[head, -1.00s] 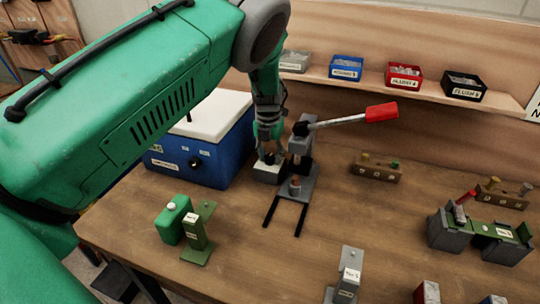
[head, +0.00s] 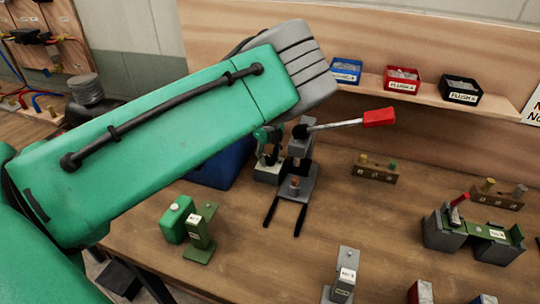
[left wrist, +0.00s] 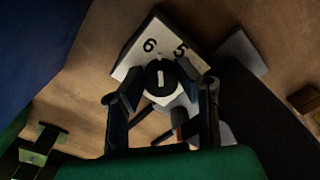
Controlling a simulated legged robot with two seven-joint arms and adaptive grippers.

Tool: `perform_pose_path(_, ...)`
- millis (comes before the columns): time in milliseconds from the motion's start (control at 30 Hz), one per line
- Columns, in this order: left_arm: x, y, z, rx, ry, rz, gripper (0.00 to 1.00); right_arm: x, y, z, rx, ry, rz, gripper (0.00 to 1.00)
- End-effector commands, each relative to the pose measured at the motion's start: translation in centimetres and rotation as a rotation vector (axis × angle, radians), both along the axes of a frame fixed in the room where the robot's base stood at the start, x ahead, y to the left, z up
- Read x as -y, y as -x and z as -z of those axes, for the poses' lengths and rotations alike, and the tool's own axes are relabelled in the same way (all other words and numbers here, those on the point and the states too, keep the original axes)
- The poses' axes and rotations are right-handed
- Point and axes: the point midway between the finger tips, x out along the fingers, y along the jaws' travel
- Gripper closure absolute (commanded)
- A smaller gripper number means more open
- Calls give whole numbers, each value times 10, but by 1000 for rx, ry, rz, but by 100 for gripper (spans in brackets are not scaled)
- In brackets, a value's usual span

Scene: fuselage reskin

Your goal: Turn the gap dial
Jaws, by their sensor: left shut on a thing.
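The gap dial (left wrist: 160,78) is a round black knob with a white mark, on a pale block (left wrist: 133,62) with the numbers 6 and 5 in sight. In the left wrist view the mark stands upright, pointing between the two numbers. My left gripper (left wrist: 162,92) has its fingers on either side of the knob, shut on it. In the head view the left gripper (head: 267,157) is at the pale block (head: 267,173), beside the grey press (head: 301,150) with its red-handled lever (head: 378,117). The knob is hidden there. My right gripper is not in view.
My left arm covers much of the blue box (head: 218,172). A grey stand (head: 346,275) is at the front. Labelled bins (head: 403,79) line the back shelf. The table's middle is mostly clear.

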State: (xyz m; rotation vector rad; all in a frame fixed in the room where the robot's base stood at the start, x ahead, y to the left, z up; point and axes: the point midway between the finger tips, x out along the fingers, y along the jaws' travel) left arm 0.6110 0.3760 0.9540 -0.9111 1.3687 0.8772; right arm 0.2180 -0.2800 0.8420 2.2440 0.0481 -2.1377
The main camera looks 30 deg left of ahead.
Motion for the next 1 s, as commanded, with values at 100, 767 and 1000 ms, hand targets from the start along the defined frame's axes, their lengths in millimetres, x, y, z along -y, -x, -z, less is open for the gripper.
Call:
perform_pose_path(100,0,-3,-4,8,-3,-86,100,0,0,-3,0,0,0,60)
perform_pose_path(767,1,-4,-4,11,-2,-300,100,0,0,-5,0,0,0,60)
perform_pose_path(1000,1,-4,-4,12,-2,-301,100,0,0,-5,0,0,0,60)
